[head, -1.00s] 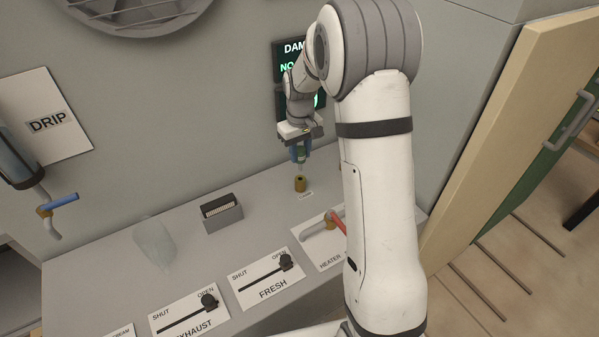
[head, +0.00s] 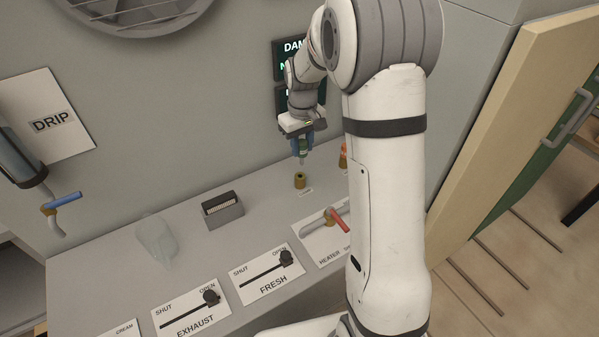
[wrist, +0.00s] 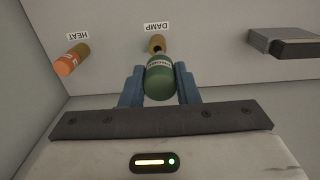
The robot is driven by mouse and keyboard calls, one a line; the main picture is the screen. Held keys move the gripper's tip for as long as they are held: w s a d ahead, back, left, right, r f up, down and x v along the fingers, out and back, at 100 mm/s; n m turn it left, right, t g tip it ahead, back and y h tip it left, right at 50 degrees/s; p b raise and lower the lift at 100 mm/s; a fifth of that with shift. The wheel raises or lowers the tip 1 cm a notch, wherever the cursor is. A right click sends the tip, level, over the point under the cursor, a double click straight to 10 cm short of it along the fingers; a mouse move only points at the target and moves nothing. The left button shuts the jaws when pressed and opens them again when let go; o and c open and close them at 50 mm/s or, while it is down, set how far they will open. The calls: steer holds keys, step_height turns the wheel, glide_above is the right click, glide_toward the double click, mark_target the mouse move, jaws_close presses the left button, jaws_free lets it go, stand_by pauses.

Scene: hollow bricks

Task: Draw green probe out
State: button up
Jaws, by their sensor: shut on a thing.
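The green probe (wrist: 160,82) is between the two blue fingers of my gripper (wrist: 160,88) in the wrist view. In the head view my gripper (head: 302,145) is shut on it and points down, and the probe's thin tip (head: 302,160) shows below the fingers. A brass socket (head: 299,180) labelled DAMP stands on the counter just below the tip. The socket also shows in the wrist view (wrist: 157,42). The tip looks clear of the socket in the head view, with a small gap.
An orange probe (wrist: 68,64) stands in the HEAT socket to the side. A grey box with a dark top (head: 222,210), a clear vessel (head: 157,240) and the EXHAUST and FRESH sliders (head: 285,257) are on the counter (head: 110,292). A red-handled HEATER lever (head: 337,220) is nearby.

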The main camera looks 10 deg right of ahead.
steer(key=shift+s+r, duration=0.2)
steer(key=shift+s, duration=0.45)
steer(key=shift+s+r, duration=0.25)
steer(key=shift+s, duration=0.35)
steer(key=shift+s+r, duration=0.2)
steer(key=shift+s, duration=0.45)
